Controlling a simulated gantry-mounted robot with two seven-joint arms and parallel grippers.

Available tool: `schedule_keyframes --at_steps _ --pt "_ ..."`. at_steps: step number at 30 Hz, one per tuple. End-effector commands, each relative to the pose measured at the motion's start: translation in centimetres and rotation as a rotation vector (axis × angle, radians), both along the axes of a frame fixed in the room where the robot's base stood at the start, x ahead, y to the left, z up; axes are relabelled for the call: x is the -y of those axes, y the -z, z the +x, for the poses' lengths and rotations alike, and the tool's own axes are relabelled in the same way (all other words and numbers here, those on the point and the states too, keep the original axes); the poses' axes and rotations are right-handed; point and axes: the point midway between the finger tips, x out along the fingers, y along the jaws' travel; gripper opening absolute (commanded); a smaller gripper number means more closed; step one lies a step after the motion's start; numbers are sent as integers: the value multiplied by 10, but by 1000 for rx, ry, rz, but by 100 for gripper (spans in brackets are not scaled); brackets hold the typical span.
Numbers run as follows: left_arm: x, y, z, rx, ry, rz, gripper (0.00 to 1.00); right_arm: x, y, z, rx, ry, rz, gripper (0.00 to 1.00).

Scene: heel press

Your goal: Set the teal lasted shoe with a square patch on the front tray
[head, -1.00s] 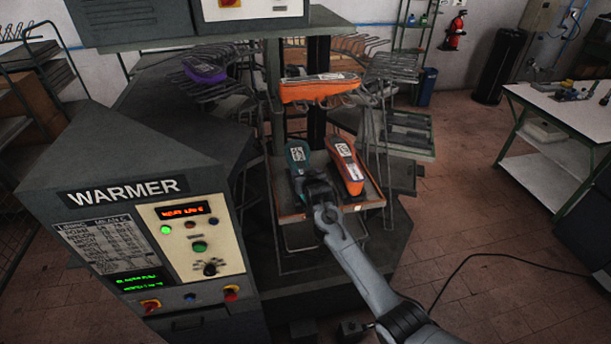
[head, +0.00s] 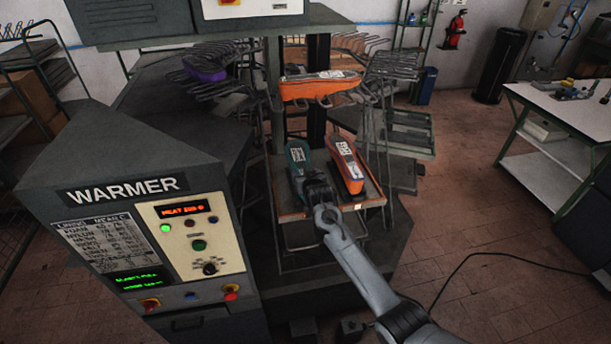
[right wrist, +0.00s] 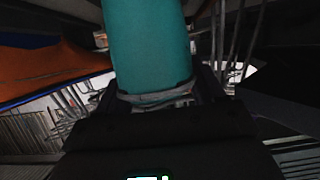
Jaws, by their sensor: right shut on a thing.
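The teal lasted shoe (head: 298,156) lies on the left part of the front tray (head: 373,190), beside an orange shoe (head: 345,163). A pale label shows on its top; I cannot make out the patch's shape. My right gripper (head: 317,184) is shut on the near end of the teal shoe. In the right wrist view the teal shoe (right wrist: 150,50) runs away from between the fingers. The gripper hides the shoe's near end, so I cannot tell whether it rests fully on the tray. My left gripper is out of view.
Another orange shoe (head: 320,86) sits on a higher rack behind the tray. A purple shoe (head: 204,71) lies on a wire rack at the left. The warmer cabinet (head: 140,220) stands close on the left. Open floor (head: 480,250) lies to the right.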

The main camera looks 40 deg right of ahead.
Motion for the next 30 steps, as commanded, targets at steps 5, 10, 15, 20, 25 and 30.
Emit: schedule_keyframes --at_steps 5,10,15,20,25,30 --pt "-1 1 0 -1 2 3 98 0 -1 1 7 0 -2 0" --pt "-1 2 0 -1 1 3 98 0 2 1 5 0 -1 0" --pt "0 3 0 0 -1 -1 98 0 5 0 3 0 0 0" --pt "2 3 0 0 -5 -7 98 0 6 0 1 0 0 90" --pt "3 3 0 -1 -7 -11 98 0 6 0 1 0 0 98" --pt "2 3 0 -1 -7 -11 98 0 10 -1 -6 0 2 98"
